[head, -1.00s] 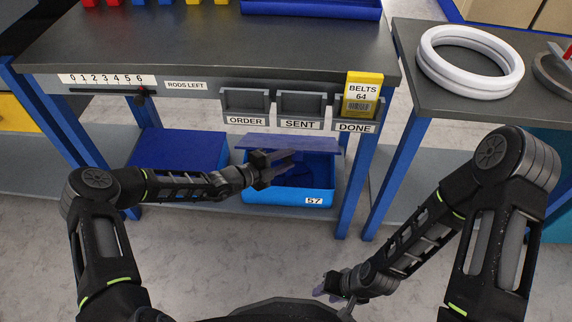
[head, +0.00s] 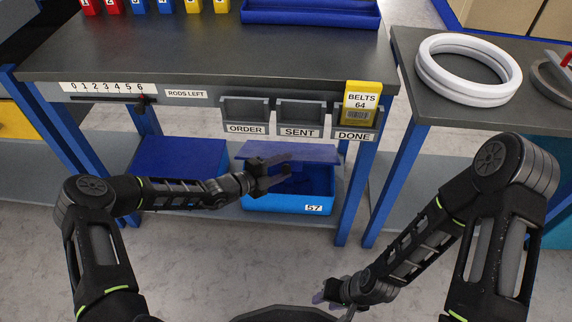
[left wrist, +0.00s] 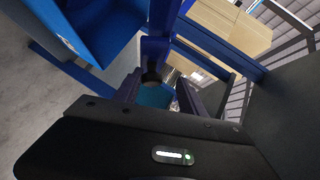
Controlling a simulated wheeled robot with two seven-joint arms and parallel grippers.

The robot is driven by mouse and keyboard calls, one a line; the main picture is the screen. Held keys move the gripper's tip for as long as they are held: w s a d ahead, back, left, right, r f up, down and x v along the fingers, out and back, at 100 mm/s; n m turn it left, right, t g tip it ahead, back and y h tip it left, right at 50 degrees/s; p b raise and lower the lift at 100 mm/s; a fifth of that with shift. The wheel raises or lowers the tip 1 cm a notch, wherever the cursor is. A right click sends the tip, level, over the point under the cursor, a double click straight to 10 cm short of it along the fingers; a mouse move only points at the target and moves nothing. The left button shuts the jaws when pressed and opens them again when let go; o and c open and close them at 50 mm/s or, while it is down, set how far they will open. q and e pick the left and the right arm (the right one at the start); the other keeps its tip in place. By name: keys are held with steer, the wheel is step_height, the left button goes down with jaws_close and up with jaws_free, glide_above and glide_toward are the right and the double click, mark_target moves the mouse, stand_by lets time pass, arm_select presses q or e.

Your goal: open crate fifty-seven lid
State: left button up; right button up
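Blue crate 57 (head: 293,204) stands on the lower shelf under the workbench. Its darker blue lid (head: 312,153) is raised and tilted up at the back, and the dark inside shows below it. My left gripper (head: 284,171) is at the crate's front opening, just below the lid, with its fingers spread apart. In the left wrist view the open fingers (left wrist: 158,92) show with no object clearly between them, and a blue crate wall (left wrist: 95,35) is at upper left. Contact with the lid cannot be told. My right gripper (head: 335,300) is low over the floor, its fingers partly hidden.
A closed blue crate (head: 180,158) stands left of crate 57. The bench leg (head: 352,195) is close on the right. Trays labelled ORDER (head: 246,112), SENT (head: 299,114) and DONE (head: 353,134) hang above. A second table holds white rings (head: 468,72). The floor in front is clear.

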arm_select(q)
steer(key=p+v, duration=0.1)
steer(key=v, duration=0.5)
steer(key=shift+s+a+p, duration=0.2)
steer(key=shift+a+p, duration=0.05)
steer(key=shift+p, duration=0.05)
steer(key=shift+r, duration=0.1)
steer(key=s+d+f+m+g+y, duration=0.1)
steer(key=s+f+m+g+y, duration=0.35)
steer(key=s+m, duration=1.05)
steer(key=s+d+f+m+g+y, duration=0.15)
steer(key=s+f+m+g, duration=0.35)
steer(key=s+f+m, duration=1)
step_height(320, 180, up, 9)
steer(key=s+m, duration=0.3)
steer(key=m, duration=1.2)
step_height(320, 180, up, 23)
steer(key=d+p, duration=0.1)
steer(key=p, duration=2.2)
steer(key=shift+w+d+m+y, duration=0.15)
steer(key=shift+d+m+y, duration=0.2)
steer(key=shift+m+y, duration=0.05)
